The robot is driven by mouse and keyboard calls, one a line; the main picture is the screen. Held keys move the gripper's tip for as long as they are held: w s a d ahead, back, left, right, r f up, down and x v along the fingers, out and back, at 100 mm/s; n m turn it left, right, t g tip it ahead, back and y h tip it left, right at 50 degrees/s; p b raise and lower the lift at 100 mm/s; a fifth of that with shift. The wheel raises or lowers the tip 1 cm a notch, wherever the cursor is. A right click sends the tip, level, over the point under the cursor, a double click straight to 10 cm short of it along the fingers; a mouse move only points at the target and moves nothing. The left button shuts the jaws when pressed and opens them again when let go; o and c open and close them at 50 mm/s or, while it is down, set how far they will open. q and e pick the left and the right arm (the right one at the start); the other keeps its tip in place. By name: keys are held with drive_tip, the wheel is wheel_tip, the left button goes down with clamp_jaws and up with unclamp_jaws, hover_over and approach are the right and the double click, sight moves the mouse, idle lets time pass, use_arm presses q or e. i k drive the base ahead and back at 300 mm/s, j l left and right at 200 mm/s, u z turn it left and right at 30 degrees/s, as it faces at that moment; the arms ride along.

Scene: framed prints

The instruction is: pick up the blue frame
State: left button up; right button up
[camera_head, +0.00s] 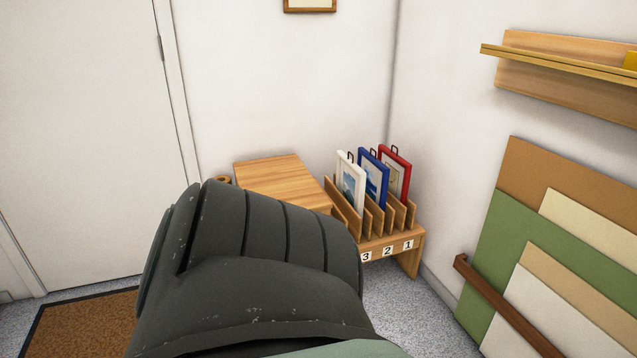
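The blue frame (372,177) stands upright in the middle of a slotted wooden rack (377,233) at the end of a low wooden table. A white frame (350,182) stands to its left and a red frame (396,172) to its right. Each frame has a dark hanging loop on top. The rack front carries labels 3, 2 and 1 from left to right. A large dark grey part of my own body fills the lower middle and hides part of the table. Neither of my grippers shows in this view.
The table's bare wooden top (277,180) lies left of the rack. Large coloured boards (542,245) lean on the right wall behind a brown rail (505,305). A wooden wall shelf (560,70) is above them. A door (85,130) and brown mat (85,325) are left.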

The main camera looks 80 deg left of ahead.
sight(377, 174)
drive_tip(key=u, duration=0.45)
drive_tip(key=i+u, duration=0.1)
drive_tip(key=u, duration=0.8)
drive_tip(key=i+l+u, duration=0.1)
drive_tip(key=u, duration=0.35)
drive_tip(key=l+u, duration=0.1)
drive_tip(key=u, duration=0.35)
drive_tip(key=j+z, duration=0.3)
drive_tip(key=z, duration=0.15)
